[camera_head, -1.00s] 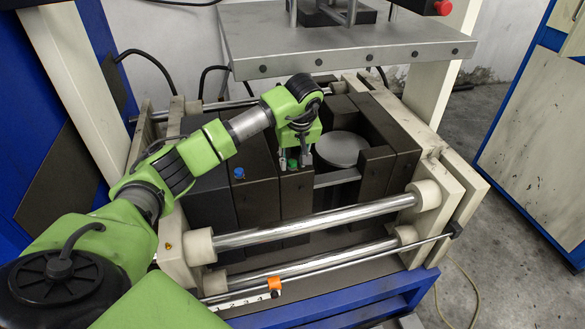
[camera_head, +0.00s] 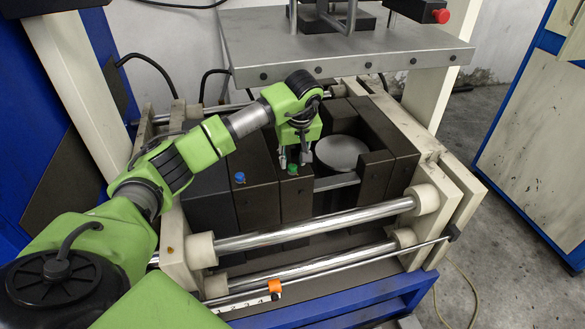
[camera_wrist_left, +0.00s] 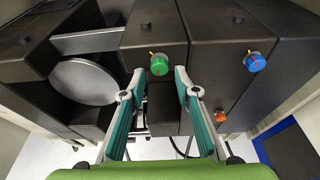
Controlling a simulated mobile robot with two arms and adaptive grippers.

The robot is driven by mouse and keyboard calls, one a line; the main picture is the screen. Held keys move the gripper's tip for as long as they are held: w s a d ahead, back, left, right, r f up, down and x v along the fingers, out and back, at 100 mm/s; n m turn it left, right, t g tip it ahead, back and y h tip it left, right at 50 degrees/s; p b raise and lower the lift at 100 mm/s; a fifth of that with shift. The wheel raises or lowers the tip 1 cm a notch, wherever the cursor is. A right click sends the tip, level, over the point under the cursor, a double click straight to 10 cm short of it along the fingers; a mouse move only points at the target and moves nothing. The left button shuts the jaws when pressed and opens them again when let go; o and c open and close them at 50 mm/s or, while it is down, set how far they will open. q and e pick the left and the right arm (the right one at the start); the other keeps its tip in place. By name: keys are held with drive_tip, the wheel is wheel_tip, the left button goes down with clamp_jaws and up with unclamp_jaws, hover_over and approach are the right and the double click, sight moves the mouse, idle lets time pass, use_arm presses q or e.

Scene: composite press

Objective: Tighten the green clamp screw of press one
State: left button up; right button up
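The green clamp screw (camera_head: 292,169) sits on top of a dark block in the middle of the press. My left gripper (camera_head: 294,158) is right by the screw, pointing down. In the left wrist view the left gripper (camera_wrist_left: 159,82) has its two fingers apart, with nothing between them. The knob shows whole, just past the fingertips and roughly centred between them. My right gripper is not in view.
A blue screw (camera_head: 240,177) stands on the neighbouring block, and it also shows in the left wrist view (camera_wrist_left: 254,62). A round grey disc (camera_head: 341,152) lies right of the gripper. A metal plate (camera_head: 345,55) overhangs behind. Steel rods (camera_head: 310,225) cross the front.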

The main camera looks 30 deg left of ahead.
use_arm(q)
drive_tip(key=shift+f, duration=0.15)
drive_tip(key=shift+f+b, duration=0.8)
drive_tip(key=shift+f, duration=0.35)
drive_tip(key=shift+c, duration=0.3)
